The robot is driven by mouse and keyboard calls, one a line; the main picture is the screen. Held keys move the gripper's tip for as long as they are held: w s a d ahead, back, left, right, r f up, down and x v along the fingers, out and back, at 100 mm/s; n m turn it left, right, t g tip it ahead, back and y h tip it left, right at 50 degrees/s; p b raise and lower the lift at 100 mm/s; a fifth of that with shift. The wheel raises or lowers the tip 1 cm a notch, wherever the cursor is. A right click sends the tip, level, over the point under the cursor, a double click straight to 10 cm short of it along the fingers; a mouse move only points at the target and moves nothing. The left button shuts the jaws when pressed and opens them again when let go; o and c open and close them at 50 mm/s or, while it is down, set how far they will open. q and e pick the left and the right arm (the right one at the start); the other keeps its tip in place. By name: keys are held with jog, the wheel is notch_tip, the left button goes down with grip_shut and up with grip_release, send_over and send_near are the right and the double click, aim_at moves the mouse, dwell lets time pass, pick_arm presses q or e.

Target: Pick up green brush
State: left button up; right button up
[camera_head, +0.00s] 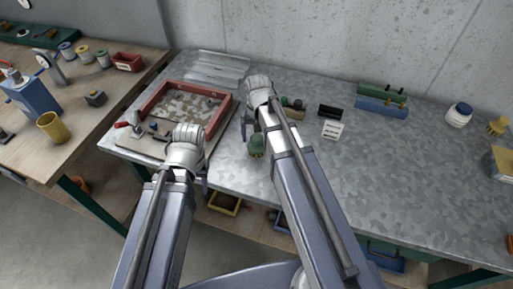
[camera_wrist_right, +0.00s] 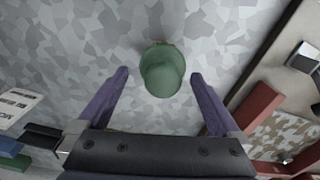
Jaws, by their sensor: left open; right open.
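The green brush (camera_head: 256,145) stands on the grey metal bench top, beside my right arm. In the right wrist view the green brush (camera_wrist_right: 162,70) shows as a rounded green shape between the two purple fingers, near their tips, with a clear gap on each side. My right gripper (camera_head: 245,122) is open and empty; its fingers are mostly hidden by the arm in the head view. My left gripper (camera_head: 204,184) is open, low at the front edge of the bench, left of the brush; its fingers barely show.
A red-framed tray (camera_head: 228,113) lies on a board at the left of the bench. The bench's right-hand middle is clear.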

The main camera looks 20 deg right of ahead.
aim_at(256, 145)
jog(key=shift+w+a+f+b, duration=0.1)
jog(key=shift+f+b, duration=1.25)
jog(key=shift+a+f+b, duration=0.1)
jog(key=shift+f+b, duration=1.2)
jog(key=shift+r, duration=0.1)
jog(key=c, duration=1.3)
jog(key=shift+o, duration=0.2)
notch_tip(256, 145, up, 10)
jog(key=p, duration=1)
